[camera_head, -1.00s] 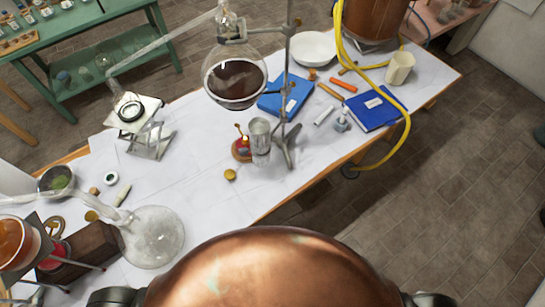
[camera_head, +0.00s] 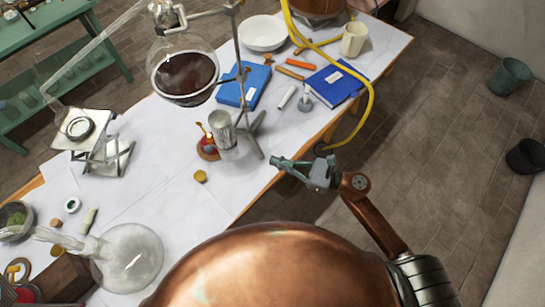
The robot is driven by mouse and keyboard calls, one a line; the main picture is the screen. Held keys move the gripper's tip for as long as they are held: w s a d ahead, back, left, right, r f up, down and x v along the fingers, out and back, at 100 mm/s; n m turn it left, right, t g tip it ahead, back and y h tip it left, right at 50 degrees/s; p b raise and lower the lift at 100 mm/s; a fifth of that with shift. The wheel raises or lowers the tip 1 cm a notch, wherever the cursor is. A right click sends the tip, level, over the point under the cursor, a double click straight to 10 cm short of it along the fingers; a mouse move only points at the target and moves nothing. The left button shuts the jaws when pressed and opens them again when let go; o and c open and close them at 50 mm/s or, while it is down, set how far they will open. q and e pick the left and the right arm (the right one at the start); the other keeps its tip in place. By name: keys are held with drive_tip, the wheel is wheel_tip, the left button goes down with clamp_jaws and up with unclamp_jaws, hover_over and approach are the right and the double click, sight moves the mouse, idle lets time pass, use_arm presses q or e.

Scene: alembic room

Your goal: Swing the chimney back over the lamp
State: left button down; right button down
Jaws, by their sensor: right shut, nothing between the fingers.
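The lamp (camera_head: 207,150) is a small red base with a brass-coloured upright part, on the white table under the round flask. The chimney (camera_head: 223,131) looks like a greyish, shiny upright cylinder just right of the lamp, beside it rather than over it. The cylinder partly hides the lamp's right side. My right gripper (camera_head: 276,162) is shut and empty, at the table's front edge to the right of the chimney, with a clear gap between them. My left gripper is out of view.
A flask of dark liquid (camera_head: 185,78) hangs from a metal stand (camera_head: 243,90) above and behind the lamp. A yellow hose (camera_head: 369,105) loops over the edge at right. A clear flask (camera_head: 128,259) lies front left. A blue book (camera_head: 338,84) lies at the right.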

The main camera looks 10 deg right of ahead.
sight(235, 148)
drive_tip(key=p+x, duration=0.1)
drive_tip(key=x, duration=1.1)
drive_tip(key=shift+d, duration=0.1)
